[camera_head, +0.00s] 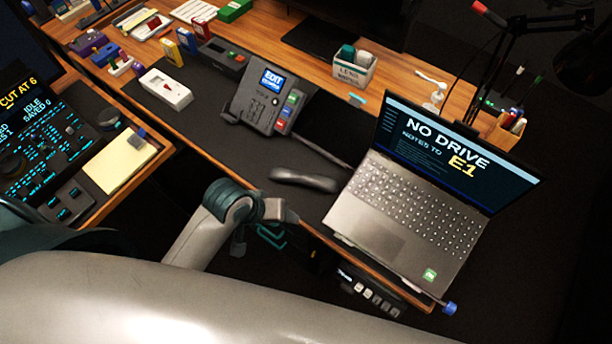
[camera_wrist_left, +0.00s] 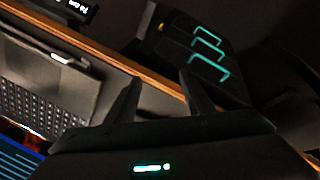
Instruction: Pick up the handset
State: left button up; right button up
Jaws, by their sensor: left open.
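The black handset (camera_head: 304,179) lies on the dark desk mat near the front edge, left of the laptop, off its cradle. The desk phone (camera_head: 268,98) with a lit screen stands behind it. My left arm comes in from the left, its wrist at the front desk edge just left of and nearer than the handset. Its fingers are hard to make out there. My right gripper is not in view.
An open laptop (camera_head: 405,215) stands close right of the handset; it also shows in the left wrist view (camera_wrist_left: 45,85). A white device (camera_head: 166,89) and a labelled bin (camera_head: 353,70) stand farther back. The wooden desk edge (camera_wrist_left: 105,55) runs beside my gripper.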

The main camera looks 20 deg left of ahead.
pick_arm(q)
jog(key=w+d+r+n+g+h, duration=0.1)
jog(key=w+d+r+n, duration=0.1)
jog(key=w+r+n, duration=0.5)
jog(key=w+a+r+n+g, duration=0.1)
jog(key=w+a+r+n, duration=0.1)
jog(key=w+r+n, duration=0.1)
jog(key=w+a+r+n+g, duration=0.1)
jog(key=w+a+r+n, duration=0.1)
jog(key=r+n, duration=0.3)
notch_tip(320, 180, up, 4)
jog(key=shift+w+a+f+n+y, duration=0.2)
jog(key=shift+w+a+n+y, duration=0.1)
jog(key=shift+w+n+y, duration=0.15)
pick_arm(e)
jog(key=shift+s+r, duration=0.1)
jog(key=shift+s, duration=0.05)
pick_arm(q)
jog(key=shift+f, duration=0.1)
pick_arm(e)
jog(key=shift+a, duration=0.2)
pick_arm(q)
jog(key=p, duration=0.2)
send_over(297, 175)
notch_tip(297, 175, down, 10)
jog(key=shift+a+f, duration=0.1)
jog(key=shift+f, duration=0.7)
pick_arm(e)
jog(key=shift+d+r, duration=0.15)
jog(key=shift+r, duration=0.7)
